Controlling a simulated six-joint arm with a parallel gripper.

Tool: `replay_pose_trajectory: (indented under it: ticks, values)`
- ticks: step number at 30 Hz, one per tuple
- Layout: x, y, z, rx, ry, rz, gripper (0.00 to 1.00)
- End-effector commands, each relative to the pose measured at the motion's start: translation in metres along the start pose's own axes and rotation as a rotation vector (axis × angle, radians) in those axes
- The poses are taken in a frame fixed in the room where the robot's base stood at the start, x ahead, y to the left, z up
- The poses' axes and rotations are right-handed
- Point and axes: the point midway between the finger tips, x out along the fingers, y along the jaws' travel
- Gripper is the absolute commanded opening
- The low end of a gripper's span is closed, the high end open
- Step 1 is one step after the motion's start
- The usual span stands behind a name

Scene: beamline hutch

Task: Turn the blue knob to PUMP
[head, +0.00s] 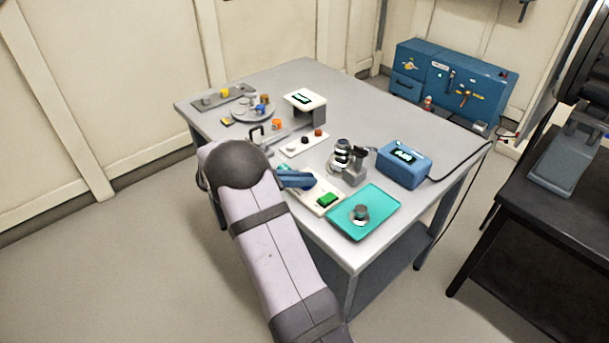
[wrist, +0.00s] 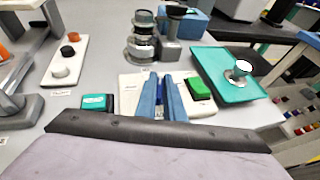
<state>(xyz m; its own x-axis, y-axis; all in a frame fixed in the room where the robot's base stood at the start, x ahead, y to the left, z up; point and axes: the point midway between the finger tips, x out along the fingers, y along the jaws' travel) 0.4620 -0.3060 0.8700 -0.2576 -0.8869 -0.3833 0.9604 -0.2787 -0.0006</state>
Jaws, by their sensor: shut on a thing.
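My gripper (head: 298,180) has blue fingers and reaches over a cream panel (head: 325,209) near the table's front edge. In the wrist view my gripper (wrist: 160,84) is shut over the middle of the same panel (wrist: 130,88). A small blue patch (wrist: 159,112), seemingly the blue knob, shows between the fingers. The fingers hide most of the knob, so its pointer cannot be read. The PUMP mark cannot be made out. A green button (wrist: 200,88) sits on the panel just right of the fingers.
A teal tray (head: 345,225) with a metal piece lies right of the panel. Stacked metal rings (head: 342,152) and a blue display box (head: 404,165) stand behind. A white strip with knobs (head: 293,149) lies further left. A small teal block (wrist: 97,102) is left of the fingers.

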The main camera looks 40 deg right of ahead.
Motion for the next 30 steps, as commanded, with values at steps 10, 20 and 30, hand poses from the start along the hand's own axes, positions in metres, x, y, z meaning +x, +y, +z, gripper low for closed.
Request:
replay_pose_trajectory:
  ticks: [10, 20, 30]
  values:
    - [0.0003, 0.0022, -0.0002, 0.093, 0.001, -0.222, 0.0]
    - [0.001, 0.0028, -0.0008, 0.152, 0.001, -0.361, 0.0]
    - [0.0007, 0.0027, -0.0005, 0.186, 0.0, -0.448, 0.0]
